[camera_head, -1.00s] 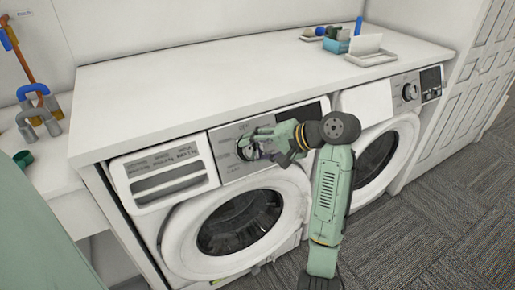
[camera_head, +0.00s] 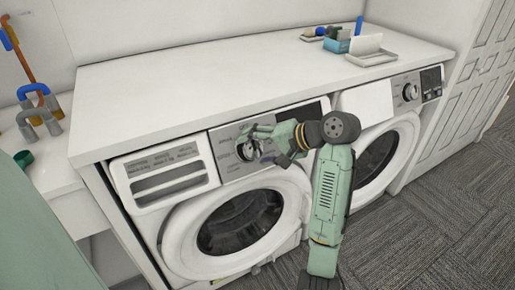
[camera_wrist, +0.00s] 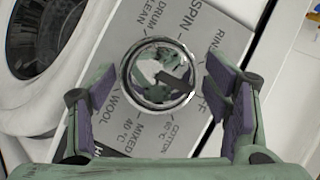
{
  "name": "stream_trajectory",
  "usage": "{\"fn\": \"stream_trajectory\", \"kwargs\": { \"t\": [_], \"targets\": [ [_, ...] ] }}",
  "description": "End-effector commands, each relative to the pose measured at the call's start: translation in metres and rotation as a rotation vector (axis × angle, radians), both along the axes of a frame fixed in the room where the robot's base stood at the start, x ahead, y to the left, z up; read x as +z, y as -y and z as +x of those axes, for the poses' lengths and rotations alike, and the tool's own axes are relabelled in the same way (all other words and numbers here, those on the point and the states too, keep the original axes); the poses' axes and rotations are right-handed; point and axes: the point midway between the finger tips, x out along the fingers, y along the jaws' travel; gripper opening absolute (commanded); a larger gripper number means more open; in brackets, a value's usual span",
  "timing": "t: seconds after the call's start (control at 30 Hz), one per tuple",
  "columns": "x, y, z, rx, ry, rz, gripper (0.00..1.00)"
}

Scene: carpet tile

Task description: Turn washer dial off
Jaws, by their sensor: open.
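The washer dial (camera_wrist: 160,75) is a round chrome knob on a grey panel with printed labels such as SPIN, DRUM CLEAN, WOOL, MIXED and COTTON. In the wrist view it sits between the open fingers of my gripper (camera_wrist: 165,100), with a gap on each side. The right finger partly covers a label ending in FF. In the head view the dial (camera_head: 247,150) is on the left washer (camera_head: 175,235), and my gripper (camera_head: 258,142) is in front of it, partly hiding it. The dial's pointer direction is unclear.
A second machine (camera_head: 375,155) with its own dial (camera_head: 410,92) stands to the right. A white countertop (camera_head: 220,85) runs above both. Carpet tile floor (camera_head: 440,220) is clear at right.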

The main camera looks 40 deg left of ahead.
Motion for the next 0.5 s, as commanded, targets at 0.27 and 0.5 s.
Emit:
{"fn": "stream_trajectory", "kwargs": {
  "t": [0.27,0.5],
  "targets": [
    [0.014,0.019,0.005,-0.004,0.002,0.002,0.70],
    [0.042,0.062,0.013,-0.006,0.004,0.000,0.70]
  ]
}}
